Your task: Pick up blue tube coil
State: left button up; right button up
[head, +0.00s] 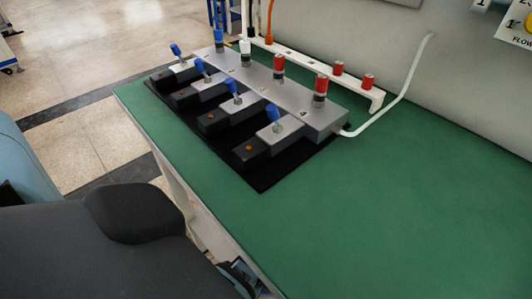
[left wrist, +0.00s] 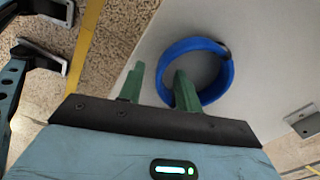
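The blue tube coil (left wrist: 228,75) shows in the left wrist view as a ring against a pale grey surface, with a small dark patch at its upper right. My left gripper (left wrist: 159,84) has two green fingers, held apart with a gap between them. In the picture, the right finger overlaps the coil's opening and lower left edge, and the left finger is outside the ring. The coil's left side appears between the fingers; I cannot tell whether they touch it. I cannot see the coil in the head view. My right gripper is in neither view.
In the head view, a grey manifold (head: 262,88) with blue levers and red and blue fittings sits on a black mat (head: 268,178) on the green tabletop (head: 400,220). A white rail (head: 310,68) stands behind it. The table's right side is clear.

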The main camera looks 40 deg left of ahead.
pick_arm(q)
jog(key=shift+f, duration=0.8)
jog(key=shift+r, duration=0.1)
grip_shut()
